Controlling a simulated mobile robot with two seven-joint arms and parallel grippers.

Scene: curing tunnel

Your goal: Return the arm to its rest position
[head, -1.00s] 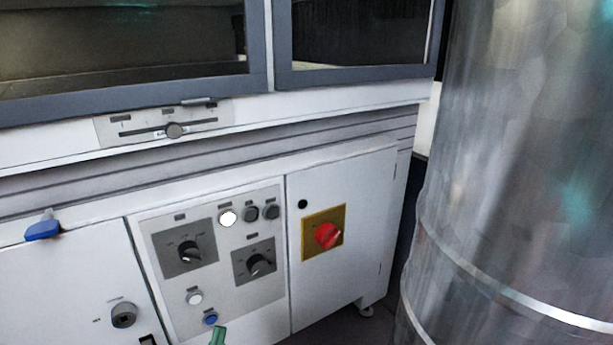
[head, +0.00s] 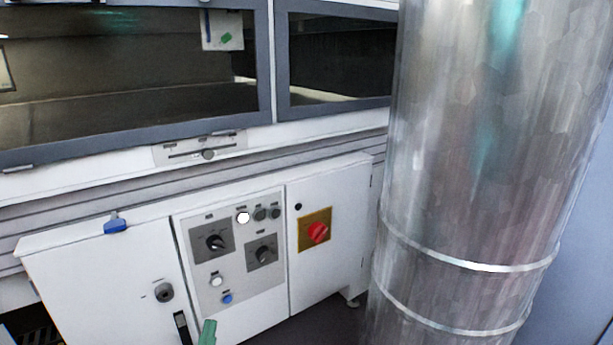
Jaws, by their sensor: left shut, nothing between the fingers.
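My left gripper (head: 208,333) shows only as a green tip at the bottom edge, in front of the lower part of the control panel (head: 213,275). It is shut with nothing in it; the rest of that arm is below the picture. It looks apart from the panel, but I cannot tell the distance. My right gripper is not in view.
The white cabinet carries a red rotary switch (head: 318,233), black knobs (head: 216,242) and a blue button (head: 227,298). A blue latch (head: 115,226) sits on its left top edge. A large metal cylinder (head: 470,160) stands at right. Windows (head: 130,75) lie above.

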